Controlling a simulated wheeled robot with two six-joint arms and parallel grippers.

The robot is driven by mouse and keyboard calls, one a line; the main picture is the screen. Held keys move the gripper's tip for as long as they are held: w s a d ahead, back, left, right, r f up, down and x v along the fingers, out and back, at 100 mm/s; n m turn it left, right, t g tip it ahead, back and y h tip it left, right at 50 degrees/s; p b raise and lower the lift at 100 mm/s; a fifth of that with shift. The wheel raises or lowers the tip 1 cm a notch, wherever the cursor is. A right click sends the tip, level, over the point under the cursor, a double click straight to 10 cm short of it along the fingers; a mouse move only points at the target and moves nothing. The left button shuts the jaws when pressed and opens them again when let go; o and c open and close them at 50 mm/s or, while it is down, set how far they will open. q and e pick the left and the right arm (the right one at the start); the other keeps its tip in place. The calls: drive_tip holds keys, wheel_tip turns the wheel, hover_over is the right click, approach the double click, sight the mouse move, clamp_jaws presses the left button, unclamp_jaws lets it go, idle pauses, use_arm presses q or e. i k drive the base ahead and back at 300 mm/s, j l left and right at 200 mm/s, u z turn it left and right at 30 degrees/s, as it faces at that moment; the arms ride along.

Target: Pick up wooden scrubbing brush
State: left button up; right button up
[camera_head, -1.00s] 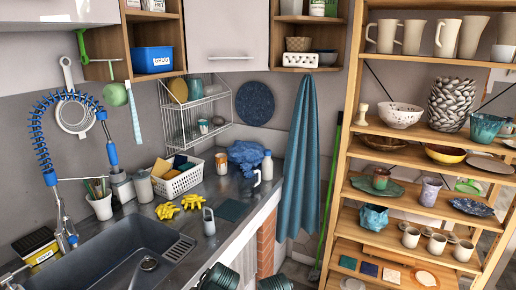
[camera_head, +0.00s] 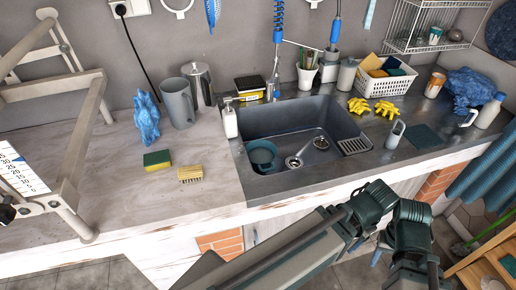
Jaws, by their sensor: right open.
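The wooden scrubbing brush (camera_head: 190,174) is a small tan block with pale bristles. It lies on the worn pale counter (camera_head: 120,205) near its front edge, left of the sink. A green and yellow sponge (camera_head: 157,160) lies just behind it to the left, a small gap apart. Nothing hides the brush.
The dark sink (camera_head: 290,125) with a teal bowl (camera_head: 262,156) is right of the brush. A soap dispenser (camera_head: 229,118) stands at its left rim. A wooden frame (camera_head: 92,130) is at left.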

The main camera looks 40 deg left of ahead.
sight(185, 173)
drive_tip(key=u, duration=0.85)
